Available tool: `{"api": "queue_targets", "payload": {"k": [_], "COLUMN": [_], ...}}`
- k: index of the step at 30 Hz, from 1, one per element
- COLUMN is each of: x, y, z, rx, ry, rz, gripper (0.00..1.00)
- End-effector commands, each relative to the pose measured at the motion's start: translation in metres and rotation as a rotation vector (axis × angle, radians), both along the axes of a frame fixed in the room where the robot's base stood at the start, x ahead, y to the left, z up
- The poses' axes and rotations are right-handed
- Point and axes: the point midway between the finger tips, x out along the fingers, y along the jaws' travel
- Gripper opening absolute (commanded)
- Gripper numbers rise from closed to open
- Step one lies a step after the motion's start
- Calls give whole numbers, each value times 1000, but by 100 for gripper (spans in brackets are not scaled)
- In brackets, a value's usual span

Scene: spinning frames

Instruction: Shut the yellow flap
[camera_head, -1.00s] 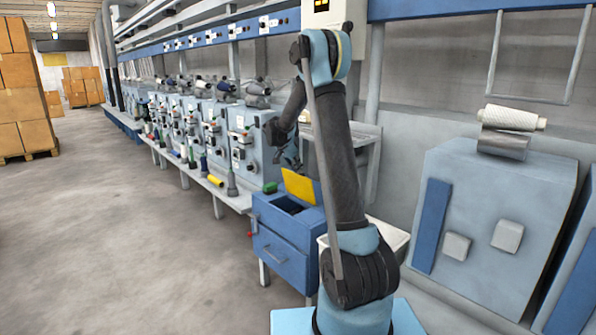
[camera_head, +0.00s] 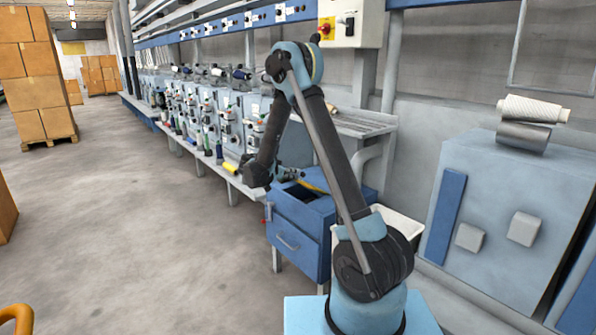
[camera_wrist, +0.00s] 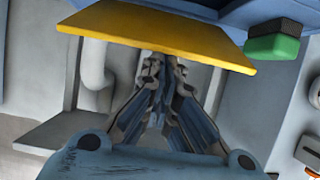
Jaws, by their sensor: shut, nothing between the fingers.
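The yellow flap (camera_head: 317,187) shows only as a thin strip on top of the blue cabinet (camera_head: 297,243), mostly hidden by my arm. The cabinet's dark top opening (camera_head: 298,195) still shows in front of it. In the wrist view the flap (camera_wrist: 160,35) is a broad yellow plate across the top, tilted. My gripper (camera_wrist: 161,60) is shut and empty, its fingertips reaching the flap's lower edge and partly hidden by it. Whether they touch it I cannot tell. In the head view my gripper (camera_head: 292,178) is small, beside the flap.
A green block with a dark top (camera_wrist: 272,45) sits beside the flap in the wrist view. A white bin (camera_head: 395,228) stands right of the cabinet. A row of spinning units (camera_head: 210,115) runs behind on the left. The floor (camera_head: 130,235) at left is clear.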

Motion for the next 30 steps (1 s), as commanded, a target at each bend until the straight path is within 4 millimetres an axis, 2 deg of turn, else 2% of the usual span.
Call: {"api": "queue_targets", "payload": {"k": [6,15,21,30], "x": [-11,-18,-20,-21], "y": [16,26,28,29], "z": [-27,-55,-65,-70], "rx": [1,2,2,2], "ry": [1,1,1,1], "rz": [1,1,0,0], "gripper": [0,0,0,0]}}
